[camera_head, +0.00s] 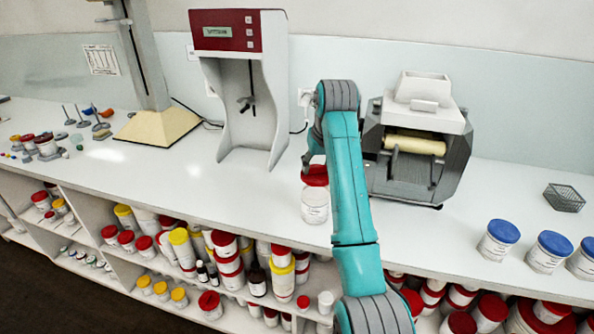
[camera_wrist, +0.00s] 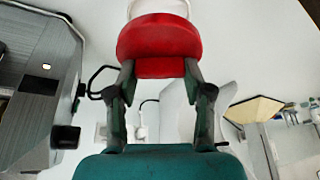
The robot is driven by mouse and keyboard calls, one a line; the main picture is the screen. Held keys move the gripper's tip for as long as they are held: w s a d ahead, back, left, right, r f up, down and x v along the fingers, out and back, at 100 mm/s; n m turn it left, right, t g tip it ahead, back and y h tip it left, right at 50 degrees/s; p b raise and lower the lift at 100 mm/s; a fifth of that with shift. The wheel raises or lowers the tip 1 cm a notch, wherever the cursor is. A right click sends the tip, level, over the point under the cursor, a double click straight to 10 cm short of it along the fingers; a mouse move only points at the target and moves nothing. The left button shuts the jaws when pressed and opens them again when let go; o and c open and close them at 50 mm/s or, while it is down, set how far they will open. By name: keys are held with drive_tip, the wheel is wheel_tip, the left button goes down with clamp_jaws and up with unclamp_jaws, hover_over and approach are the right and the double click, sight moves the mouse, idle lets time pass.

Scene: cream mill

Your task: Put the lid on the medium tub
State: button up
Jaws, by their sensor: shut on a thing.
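A red lid (camera_head: 315,176) shows directly above a white tub (camera_head: 315,207) on the counter, left of my arm. I cannot tell whether the lid touches the tub's rim or hangs just over it. In the wrist view my gripper (camera_wrist: 160,70) is shut on the red lid (camera_wrist: 158,38), with one finger on each side. A pale curved rim (camera_wrist: 158,8) shows beyond the lid in that view, probably the tub. In the head view my arm hides most of the gripper.
A grey roller mill (camera_head: 447,170) stands close right of the arm. A red and white mixer stand (camera_head: 226,100) is behind to the left. Blue-lidded tubs (camera_head: 497,240) and a wire basket (camera_head: 564,197) are at the right. Shelves below hold several tubs. The counter left of the tub is clear.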

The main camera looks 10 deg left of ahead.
sight(318, 175)
drive_tip(key=shift+f, duration=2.2)
drive_tip(key=shift+f, duration=0.6)
idle(0.9)
drive_tip(key=o, duration=1.5)
drive_tip(key=shift+r, duration=0.15)
drive_tip(key=shift+r, duration=2.1)
drive_tip(key=shift+c, duration=0.4)
